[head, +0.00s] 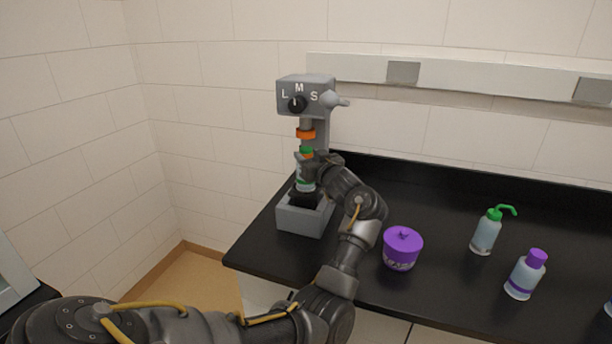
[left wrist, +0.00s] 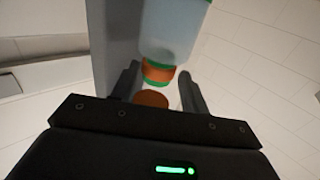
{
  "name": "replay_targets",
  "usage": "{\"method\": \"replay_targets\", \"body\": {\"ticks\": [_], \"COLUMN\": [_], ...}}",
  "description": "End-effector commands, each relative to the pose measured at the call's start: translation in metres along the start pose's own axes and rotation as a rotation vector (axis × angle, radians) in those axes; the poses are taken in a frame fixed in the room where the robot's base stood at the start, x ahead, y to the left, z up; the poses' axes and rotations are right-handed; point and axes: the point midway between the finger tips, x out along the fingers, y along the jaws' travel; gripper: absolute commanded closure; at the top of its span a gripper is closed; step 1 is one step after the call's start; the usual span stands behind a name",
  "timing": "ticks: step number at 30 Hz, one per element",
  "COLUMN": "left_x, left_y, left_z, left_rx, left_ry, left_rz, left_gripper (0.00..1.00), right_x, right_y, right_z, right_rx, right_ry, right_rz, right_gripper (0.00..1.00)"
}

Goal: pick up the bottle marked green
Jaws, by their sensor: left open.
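A clear bottle with green bands (head: 304,184) stands upright in the grey tap unit, below its orange-ringed spout (head: 306,134). In the left wrist view the bottle (left wrist: 172,32) appears upside down, its green and orange neck towards the fingertips. My left gripper (head: 311,161) is at the bottle's upper part, and its wrist hides part of the bottle. In the left wrist view the open fingers (left wrist: 160,84) lie on either side of the neck; whether either touches it, I cannot tell. My right gripper is not in view.
The grey tap unit (head: 318,88) has a dial marked L, M, S. On the black counter (head: 450,285) to the right stand a purple pot (head: 402,250), a wash bottle with a green spout (head: 486,234) and a purple-capped bottle (head: 526,274). The counter's back right is clear.

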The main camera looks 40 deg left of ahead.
Motion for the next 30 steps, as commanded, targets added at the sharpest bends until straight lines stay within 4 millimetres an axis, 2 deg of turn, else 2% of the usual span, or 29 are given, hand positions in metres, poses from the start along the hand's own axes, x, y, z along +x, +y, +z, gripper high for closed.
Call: {"method": "replay_targets", "body": {"ticks": [4, 9, 17, 20, 27, 30], "left_x": [0.023, 0.042, 0.045, 0.045, 0.044, 0.044], "left_y": [0.002, 0.002, 0.002, 0.002, 0.002, 0.002], "left_z": [-0.010, -0.006, -0.005, -0.005, -0.005, -0.005], "left_rx": [0.004, 0.000, -0.001, -0.001, -0.001, -0.001], "left_ry": [0.000, 0.000, 0.000, 0.000, 0.000, 0.000], "left_rz": [-0.002, 0.000, 0.001, 0.001, 0.001, 0.001], "left_gripper": [0.55, 0.55, 0.55, 0.66, 0.97, 1.00], "right_x": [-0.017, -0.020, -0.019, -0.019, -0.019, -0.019], "right_y": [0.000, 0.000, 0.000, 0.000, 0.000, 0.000], "right_z": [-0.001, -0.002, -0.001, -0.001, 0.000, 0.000], "right_rx": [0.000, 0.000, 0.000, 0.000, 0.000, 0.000], "right_ry": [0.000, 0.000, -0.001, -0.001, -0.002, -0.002], "right_rz": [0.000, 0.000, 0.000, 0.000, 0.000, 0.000], "right_gripper": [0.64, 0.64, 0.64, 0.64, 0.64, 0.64]}}
